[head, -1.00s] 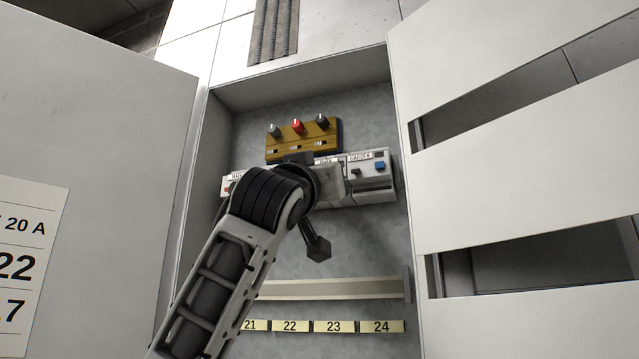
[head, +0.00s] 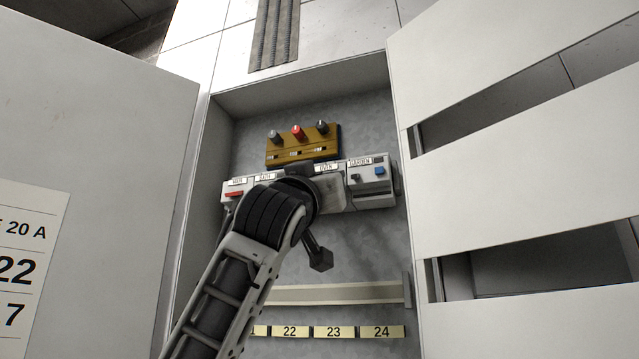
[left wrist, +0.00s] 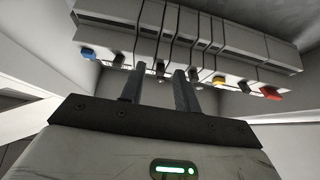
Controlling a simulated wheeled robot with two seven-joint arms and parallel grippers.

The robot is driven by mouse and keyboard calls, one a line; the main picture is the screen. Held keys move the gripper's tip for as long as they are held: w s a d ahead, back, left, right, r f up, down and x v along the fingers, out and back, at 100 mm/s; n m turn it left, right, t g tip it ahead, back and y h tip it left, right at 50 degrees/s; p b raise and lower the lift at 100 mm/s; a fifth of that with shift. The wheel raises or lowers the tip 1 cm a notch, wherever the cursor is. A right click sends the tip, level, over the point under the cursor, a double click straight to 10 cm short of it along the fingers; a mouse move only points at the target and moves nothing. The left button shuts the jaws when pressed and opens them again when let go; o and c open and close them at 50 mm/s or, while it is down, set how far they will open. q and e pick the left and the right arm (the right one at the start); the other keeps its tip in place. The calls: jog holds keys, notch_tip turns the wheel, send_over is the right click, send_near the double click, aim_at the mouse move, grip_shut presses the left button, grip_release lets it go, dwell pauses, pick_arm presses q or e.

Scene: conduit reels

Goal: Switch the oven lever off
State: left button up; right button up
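The oven breaker (head: 325,167) shows its label in the head view, in the row just left of the garden breaker (head: 360,162). Its lever is hidden there behind my left gripper (head: 330,190), which is in front of the row. In the left wrist view my left gripper (left wrist: 160,80) has its two fingers apart, with the tips close under the row of levers. A small dark lever (left wrist: 160,70) shows between the fingertips. I cannot tell for certain whether it is the oven lever, its position, or whether a finger touches it. My right gripper is in neither view.
A brown panel (head: 291,155) with one red and two grey knobs is above the row. A red lever (left wrist: 270,93) and a yellow button (left wrist: 218,80) are on the row. Cabinet doors (head: 90,120) flank both sides. A rail (head: 340,294) runs below.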

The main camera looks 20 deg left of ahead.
pick_arm(q)
jog(key=shift+s+f, duration=0.1)
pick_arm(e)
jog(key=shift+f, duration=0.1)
